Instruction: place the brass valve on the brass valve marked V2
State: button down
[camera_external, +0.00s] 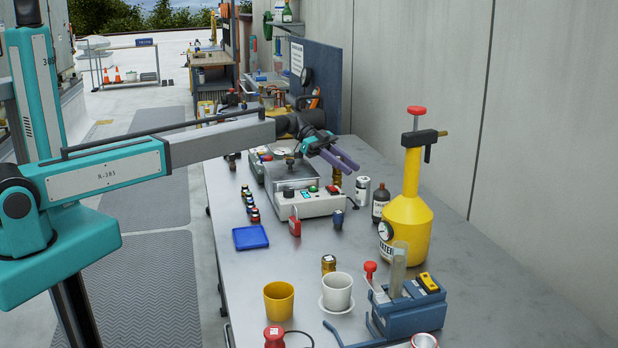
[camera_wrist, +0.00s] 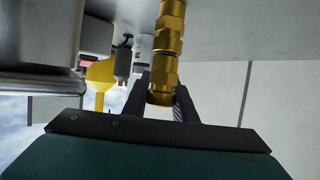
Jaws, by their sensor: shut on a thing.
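My gripper (camera_external: 342,158) is over the bench, just right of the hotplate-like device, its fingers pointing right. In the wrist view the gripper (camera_wrist: 162,86) is shut on a brass valve (camera_wrist: 160,97). That view is upside down, with the bench top at the top. A second brass piece (camera_wrist: 170,25) lines up with the held valve like one column. They appear to meet, but I cannot tell whether they touch or where the joint is. In the external view brass (camera_external: 336,178) shows just below the fingers. No V2 mark can be read.
The white hotplate-like device (camera_external: 318,205) stands close left of the gripper. A white jar (camera_external: 362,190), a dark bottle (camera_external: 380,202) and a yellow sprayer (camera_external: 405,225) stand to the right. A blue tray (camera_external: 250,237) and cups lie nearer.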

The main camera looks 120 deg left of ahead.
jog(key=shift+f, duration=0.15)
jog(key=c, duration=1.4)
grip_release()
jog(key=shift+c, duration=0.2)
jog(key=shift+r, duration=0.25)
jog(key=b+v, duration=0.3)
jog(key=v, duration=0.9)
